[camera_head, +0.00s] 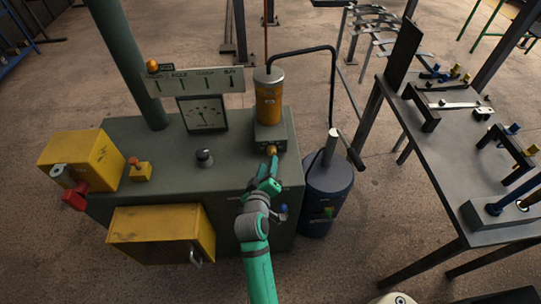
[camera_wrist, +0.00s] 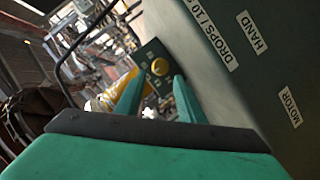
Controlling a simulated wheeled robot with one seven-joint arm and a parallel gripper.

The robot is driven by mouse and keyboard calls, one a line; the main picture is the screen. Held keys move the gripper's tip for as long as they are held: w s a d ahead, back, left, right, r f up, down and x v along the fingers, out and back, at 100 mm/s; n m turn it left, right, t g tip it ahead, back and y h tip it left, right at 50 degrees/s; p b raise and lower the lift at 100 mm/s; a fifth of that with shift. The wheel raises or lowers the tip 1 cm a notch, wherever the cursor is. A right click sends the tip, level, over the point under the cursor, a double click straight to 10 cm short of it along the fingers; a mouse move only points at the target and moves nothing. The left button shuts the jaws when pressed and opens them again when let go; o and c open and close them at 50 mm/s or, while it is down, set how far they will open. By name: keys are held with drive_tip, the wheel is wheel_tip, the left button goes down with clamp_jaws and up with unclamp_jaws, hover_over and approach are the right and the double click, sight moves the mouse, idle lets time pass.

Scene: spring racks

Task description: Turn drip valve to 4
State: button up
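A small brass-yellow knob (camera_head: 271,150), which looks like the drip valve, sits on the front of a dark block under the orange-and-grey cylinder (camera_head: 268,98). In the wrist view the knob (camera_wrist: 159,67) shows on a dark plate just beyond my fingertips. My gripper (camera_head: 272,170) is close in front of the knob, coming from below. In the wrist view its two green fingers (camera_wrist: 158,84) stand apart with nothing between them. I cannot tell whether either finger touches the knob. Its setting is not readable.
Yellow boxes (camera_head: 160,232) are at left. A dark blue canister (camera_head: 328,198) with a bent pipe stands close right. A "DROPS/10 S" label (camera_wrist: 207,33) is on the panel.

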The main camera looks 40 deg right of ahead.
sight(271, 153)
drive_tip(key=shift+x, duration=3.15)
drive_tip(key=c, duration=0.8)
